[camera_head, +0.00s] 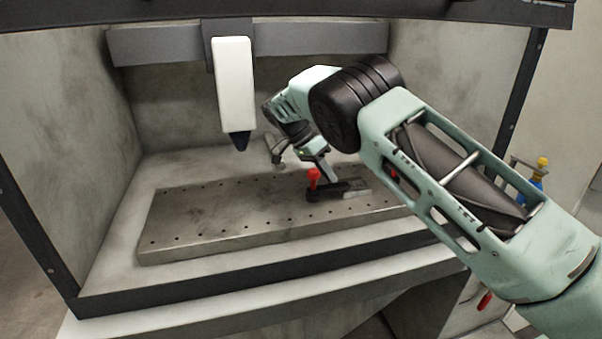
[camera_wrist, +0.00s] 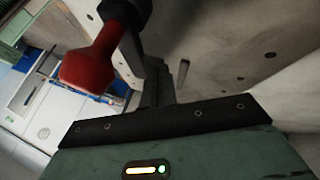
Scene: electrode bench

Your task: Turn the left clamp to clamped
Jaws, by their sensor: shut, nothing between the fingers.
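The left clamp (camera_head: 324,194) is a low black fitting on the perforated metal plate, with a red handle (camera_head: 314,177) that stands roughly upright at its left end. My gripper (camera_head: 328,176) points down just behind and to the right of the red handle, close to the clamp. In the wrist view the red handle (camera_wrist: 90,62) is large at upper left, beside my gripper's dark fingers (camera_wrist: 158,85). The fingers look shut and empty. Whether they touch the clamp cannot be told.
A white spindle head (camera_head: 234,85) with a dark tip hangs above the plate (camera_head: 200,215). Another red part (camera_head: 393,172) shows at the right, mostly hidden by my arm. The plate's left half is clear. Walls enclose the bench at the back and left.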

